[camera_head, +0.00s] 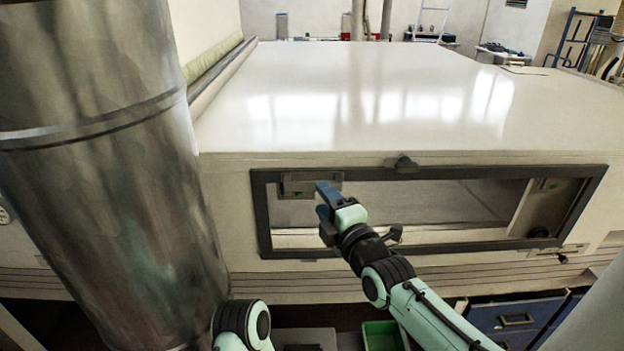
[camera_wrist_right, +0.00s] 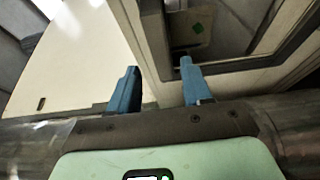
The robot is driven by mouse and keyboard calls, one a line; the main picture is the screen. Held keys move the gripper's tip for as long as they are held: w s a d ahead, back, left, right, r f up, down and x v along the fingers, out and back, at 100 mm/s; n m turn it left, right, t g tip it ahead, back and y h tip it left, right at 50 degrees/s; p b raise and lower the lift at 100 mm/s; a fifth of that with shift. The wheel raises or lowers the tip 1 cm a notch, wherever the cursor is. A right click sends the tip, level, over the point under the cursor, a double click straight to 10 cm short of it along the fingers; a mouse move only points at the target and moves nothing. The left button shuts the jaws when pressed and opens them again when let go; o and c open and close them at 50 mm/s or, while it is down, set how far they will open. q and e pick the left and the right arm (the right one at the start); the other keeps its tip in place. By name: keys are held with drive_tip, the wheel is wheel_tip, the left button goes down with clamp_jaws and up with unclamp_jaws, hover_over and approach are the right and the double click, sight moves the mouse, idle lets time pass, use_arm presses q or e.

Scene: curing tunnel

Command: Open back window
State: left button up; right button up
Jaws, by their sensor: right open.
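The window (camera_head: 440,200) is a wide, low opening with a dark grey frame in the front wall of the large white housing. A small dark latch (camera_head: 402,163) sits at the middle of its top edge. I cannot tell whether the pane is shut. My right gripper (camera_head: 321,200) has blue fingers and is open and empty, in front of the window's left part. In the right wrist view, its fingers (camera_wrist_right: 158,80) point toward the frame's corner (camera_wrist_right: 165,92), with nothing between them. My left gripper is out of view; only part of that arm shows at the bottom.
A thick metal duct (camera_head: 110,170) stands close on the left. The housing's white top (camera_head: 350,95) is clear. Below are a green bin (camera_head: 383,335) and blue drawers (camera_head: 515,318). A small dark knob (camera_head: 562,259) sits below the window's right corner.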

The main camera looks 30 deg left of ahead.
sight(313, 190)
drive_tip(key=p+x, duration=0.2)
drive_tip(key=x, duration=0.4)
drive_tip(key=shift+w+a, duration=0.15)
drive_tip(key=shift+w, duration=0.05)
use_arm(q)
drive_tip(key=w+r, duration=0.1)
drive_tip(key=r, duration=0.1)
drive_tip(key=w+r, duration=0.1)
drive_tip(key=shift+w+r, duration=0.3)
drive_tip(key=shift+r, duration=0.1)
